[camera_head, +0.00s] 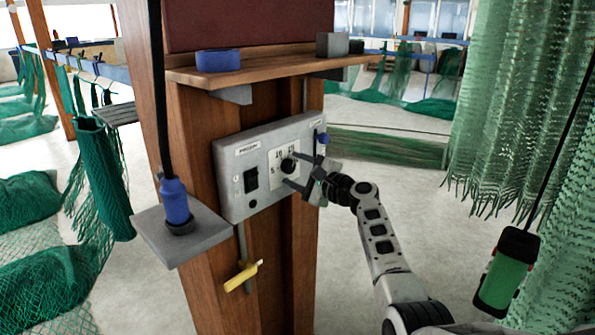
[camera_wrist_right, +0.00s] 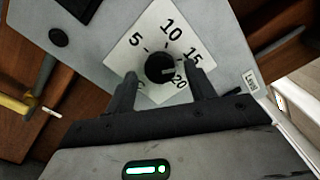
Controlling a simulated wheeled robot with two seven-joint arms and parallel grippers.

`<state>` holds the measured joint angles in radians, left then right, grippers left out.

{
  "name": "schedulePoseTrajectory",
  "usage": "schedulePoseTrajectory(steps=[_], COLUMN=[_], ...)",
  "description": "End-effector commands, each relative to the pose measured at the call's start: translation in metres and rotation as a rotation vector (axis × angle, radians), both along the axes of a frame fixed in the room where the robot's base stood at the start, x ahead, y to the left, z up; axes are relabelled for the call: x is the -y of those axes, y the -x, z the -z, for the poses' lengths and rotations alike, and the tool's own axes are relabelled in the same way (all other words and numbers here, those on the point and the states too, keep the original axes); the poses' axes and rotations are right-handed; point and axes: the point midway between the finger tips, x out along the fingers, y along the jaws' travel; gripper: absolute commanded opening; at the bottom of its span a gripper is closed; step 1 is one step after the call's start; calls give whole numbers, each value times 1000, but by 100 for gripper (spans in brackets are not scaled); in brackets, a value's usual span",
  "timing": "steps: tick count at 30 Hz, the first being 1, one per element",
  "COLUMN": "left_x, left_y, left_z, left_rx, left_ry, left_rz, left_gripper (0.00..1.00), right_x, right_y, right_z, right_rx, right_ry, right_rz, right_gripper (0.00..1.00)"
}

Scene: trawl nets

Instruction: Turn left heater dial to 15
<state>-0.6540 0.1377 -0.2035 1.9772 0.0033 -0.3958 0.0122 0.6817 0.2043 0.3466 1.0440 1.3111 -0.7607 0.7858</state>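A grey control panel (camera_head: 228,200) is fixed to a wooden post. Its round black dial (camera_head: 288,165) sits on a white numbered plate and also shows in the right wrist view (camera_wrist_right: 159,68). There the plate (camera_wrist_right: 143,22) reads 5, 10, 15 and 20 around the dial. A pale mark on the dial points right, seemingly between 15 and 20. My right gripper (camera_head: 290,168) is in front of the panel, its fingers apart on either side of the dial. In the wrist view the right gripper (camera_wrist_right: 163,85) shows gaps beside the dial; contact is not evident. My left gripper is not in view.
A black switch (camera_head: 251,180) is left of the dial. A blue knob (camera_head: 324,138) is at the panel's right end. Above is a wooden shelf (camera_head: 270,66) with a blue ring (camera_head: 218,60). Green nets (camera_head: 520,110) hang at right.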

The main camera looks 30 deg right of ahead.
Motion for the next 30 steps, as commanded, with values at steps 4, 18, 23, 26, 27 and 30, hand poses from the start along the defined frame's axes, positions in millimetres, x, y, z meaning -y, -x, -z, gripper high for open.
schedulePoseTrajectory(steps=[4, 18, 23, 26, 27, 30], left_x=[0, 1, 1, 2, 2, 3], left_y=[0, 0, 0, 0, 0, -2], left_z=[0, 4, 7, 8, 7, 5], left_rx=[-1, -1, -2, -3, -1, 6], left_ry=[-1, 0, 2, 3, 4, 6], left_rz=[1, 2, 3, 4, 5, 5], left_gripper=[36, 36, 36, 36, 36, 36], right_x=[1, 31, 42, 47, 49, 51], right_y=[2, 87, 119, 134, 139, 147], right_z=[-1, 2, 2, 2, 1, 0], right_rx=[2, -1, -1, -2, -1, 0], right_ry=[0, 6, 3, 3, 3, 0], right_rz=[1, 2, 1, 2, 1, 0], right_gripper=[55, 55, 55, 55, 55, 55])
